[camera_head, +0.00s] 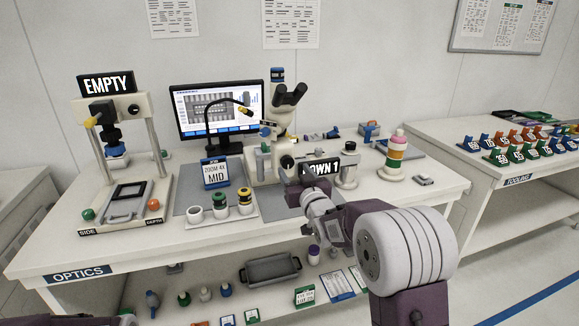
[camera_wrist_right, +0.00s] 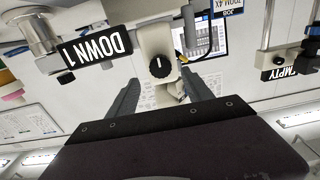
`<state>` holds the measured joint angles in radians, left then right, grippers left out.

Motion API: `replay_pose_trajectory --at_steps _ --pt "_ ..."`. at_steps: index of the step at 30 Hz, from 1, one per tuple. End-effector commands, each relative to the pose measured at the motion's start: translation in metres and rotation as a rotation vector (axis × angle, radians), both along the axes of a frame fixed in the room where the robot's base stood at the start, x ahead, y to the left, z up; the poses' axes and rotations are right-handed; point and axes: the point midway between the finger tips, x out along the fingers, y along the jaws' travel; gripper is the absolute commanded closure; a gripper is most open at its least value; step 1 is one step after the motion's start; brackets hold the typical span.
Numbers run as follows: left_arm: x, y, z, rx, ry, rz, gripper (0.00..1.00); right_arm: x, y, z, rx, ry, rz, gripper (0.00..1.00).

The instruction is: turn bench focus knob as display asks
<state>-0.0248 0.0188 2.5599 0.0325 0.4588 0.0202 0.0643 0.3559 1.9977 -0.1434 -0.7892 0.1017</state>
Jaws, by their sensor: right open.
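The microscope (camera_head: 286,108) stands at the back middle of the optics bench. Its black focus knob (camera_head: 287,162) is low on the front of the pale body. In the wrist view the knob (camera_wrist_right: 159,67) is round with a white pointer mark, and the picture is upside down. The display (camera_head: 323,168) beside it reads DOWN 1, partly covered by my right arm; it is whole in the wrist view (camera_wrist_right: 96,51). My right gripper (camera_head: 296,192) is open and faces the knob. In the wrist view its two fingers stand apart below the knob, apparently not touching it. My left gripper does not show.
A job card (camera_head: 215,173) reads ZOOM 4X MID. A tray (camera_head: 222,221) of small pots stands at the bench front. A press-like stand under an EMPTY sign (camera_head: 106,85) is at the left. A monitor (camera_head: 217,108) stands behind. Another bench (camera_head: 500,180) is at the right.

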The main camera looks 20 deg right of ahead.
Motion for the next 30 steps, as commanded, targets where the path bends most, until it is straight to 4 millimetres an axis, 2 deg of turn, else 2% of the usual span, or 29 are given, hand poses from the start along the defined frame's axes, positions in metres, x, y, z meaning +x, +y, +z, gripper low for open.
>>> replay_pose_trajectory --at_steps 3,7,11,18,24,25,30 --pt "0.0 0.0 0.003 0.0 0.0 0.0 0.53 0.025 0.002 0.0 0.0 0.001 0.001 0.41" --pt "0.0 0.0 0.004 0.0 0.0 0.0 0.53 0.044 0.002 0.0 0.0 0.001 0.001 0.41" --pt "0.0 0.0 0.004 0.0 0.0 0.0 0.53 0.052 0.003 0.0 0.0 0.001 0.001 0.41" --pt "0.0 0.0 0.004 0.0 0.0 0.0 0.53 0.053 0.003 0.0 0.0 0.001 0.001 0.41" --pt "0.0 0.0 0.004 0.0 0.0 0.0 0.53 0.053 0.003 0.0 0.0 0.001 0.001 0.97" --pt "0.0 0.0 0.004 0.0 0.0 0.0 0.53 0.053 0.003 0.0 0.0 0.001 0.001 1.0" --pt "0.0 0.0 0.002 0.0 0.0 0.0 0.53 0.053 0.003 -0.001 -0.01 0.001 0.001 1.0"
